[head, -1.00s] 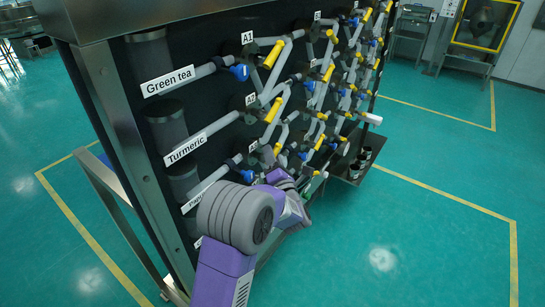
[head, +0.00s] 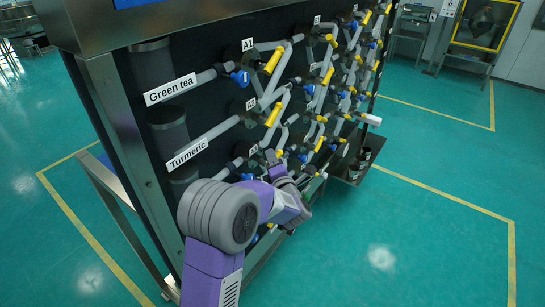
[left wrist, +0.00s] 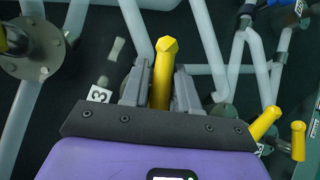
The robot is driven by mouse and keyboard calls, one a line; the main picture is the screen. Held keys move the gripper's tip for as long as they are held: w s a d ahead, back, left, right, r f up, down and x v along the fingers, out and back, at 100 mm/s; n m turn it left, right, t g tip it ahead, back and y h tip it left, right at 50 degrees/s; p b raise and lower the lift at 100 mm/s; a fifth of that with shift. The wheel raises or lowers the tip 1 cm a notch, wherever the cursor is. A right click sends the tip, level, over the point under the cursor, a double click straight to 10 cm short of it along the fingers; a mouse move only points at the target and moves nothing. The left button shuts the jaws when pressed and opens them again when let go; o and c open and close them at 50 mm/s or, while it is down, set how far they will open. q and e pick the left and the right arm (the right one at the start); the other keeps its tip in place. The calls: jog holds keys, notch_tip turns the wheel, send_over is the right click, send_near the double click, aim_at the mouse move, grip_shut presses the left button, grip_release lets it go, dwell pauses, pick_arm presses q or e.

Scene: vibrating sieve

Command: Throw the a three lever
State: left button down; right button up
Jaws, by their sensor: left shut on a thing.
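The yellow lever (left wrist: 163,72) stands between the two grey fingers of my left gripper (left wrist: 160,90) in the left wrist view. The gripper is shut on it. A label ending in 3 (left wrist: 98,94) is partly visible beside the left finger. In the head view my left gripper (head: 283,178) is at the pipe panel, just below and right of the A3 label (head: 254,149). The gripper and wrist hide most of this lever and its valve there. My right gripper is not in view.
The upright panel (head: 215,150) carries many grey pipes, yellow levers and blue valves, close around the gripper. The A1 label (head: 248,44) is higher up. In the left wrist view, other yellow levers (left wrist: 264,122) are at the right. The green floor (head: 420,220) right of the panel is clear.

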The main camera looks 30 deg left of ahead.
pick_arm(q)
jog(key=m+g+h+p, duration=0.1)
jog(key=m+g+p, duration=0.1)
jog(key=p, duration=0.3)
jog(key=m+g+p, duration=0.1)
jog(key=m+p, duration=0.1)
jog(key=p, duration=0.3)
jog(key=f+m+g+h+p, duration=0.1)
jog(key=g+p, duration=0.1)
jog(key=p, duration=0.2)
jog(key=shift+s+f+m+g+h+p, duration=0.1)
jog(key=shift+s+m+g+h+p, duration=0.05)
jog(key=shift+m+g+h+p, duration=0.2)
jog(key=shift+a+f+m+g+p, duration=0.15)
jog(key=shift+f+m+g+p, duration=0.1)
jog(key=shift+p, duration=0.5)
jog(key=c, duration=1)
grip_release()
jog(key=shift+s+r, duration=0.1)
jog(key=shift+r, duration=0.05)
jog(key=v, duration=0.7)
jog(key=shift+s+d+r, duration=0.1)
jog(key=shift+s+d, duration=0.05)
jog(key=shift+d, duration=0.05)
